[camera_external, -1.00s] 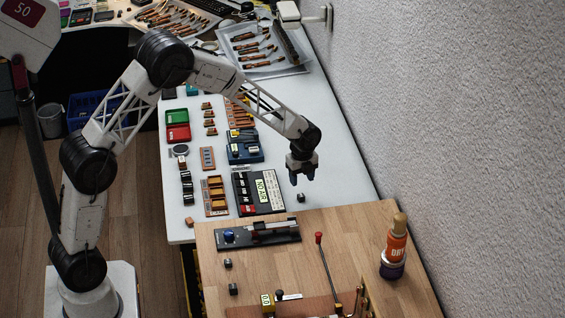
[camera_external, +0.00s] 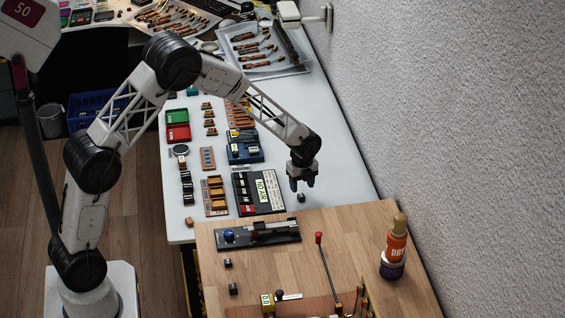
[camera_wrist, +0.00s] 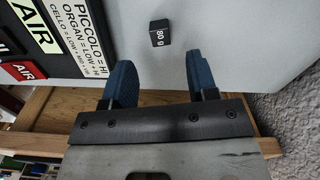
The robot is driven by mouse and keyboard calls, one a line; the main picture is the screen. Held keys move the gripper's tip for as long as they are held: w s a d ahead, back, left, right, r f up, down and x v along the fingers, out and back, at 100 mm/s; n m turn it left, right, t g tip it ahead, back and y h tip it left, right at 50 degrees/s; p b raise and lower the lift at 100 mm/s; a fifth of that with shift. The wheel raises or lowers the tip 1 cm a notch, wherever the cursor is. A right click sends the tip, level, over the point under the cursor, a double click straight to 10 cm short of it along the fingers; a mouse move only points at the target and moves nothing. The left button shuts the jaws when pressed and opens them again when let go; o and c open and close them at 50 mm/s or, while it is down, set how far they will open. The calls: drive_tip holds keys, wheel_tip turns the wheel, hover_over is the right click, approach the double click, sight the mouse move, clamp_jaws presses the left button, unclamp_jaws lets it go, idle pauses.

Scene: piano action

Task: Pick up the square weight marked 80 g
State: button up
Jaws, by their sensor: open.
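The square weight marked 80 g (camera_wrist: 160,33) is a small black block with a white label. In the wrist view it lies on the white table surface, beyond and between my fingertips. In the external view the same weight (camera_external: 301,198) is a small dark block just below my gripper, near the edge of the wooden board. My gripper (camera_external: 301,184) points down above the table, close to the weight. In the wrist view its two blue fingers (camera_wrist: 160,72) are spread apart with nothing between them.
The textured wall (camera_external: 470,130) is to the right. White table around the weight is clear.

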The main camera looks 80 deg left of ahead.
sight(302, 196)
drive_tip(key=shift+a+f, duration=0.1)
drive_tip(key=shift+f, duration=2.45)
clamp_jaws()
drive_tip(key=shift+r, duration=0.1)
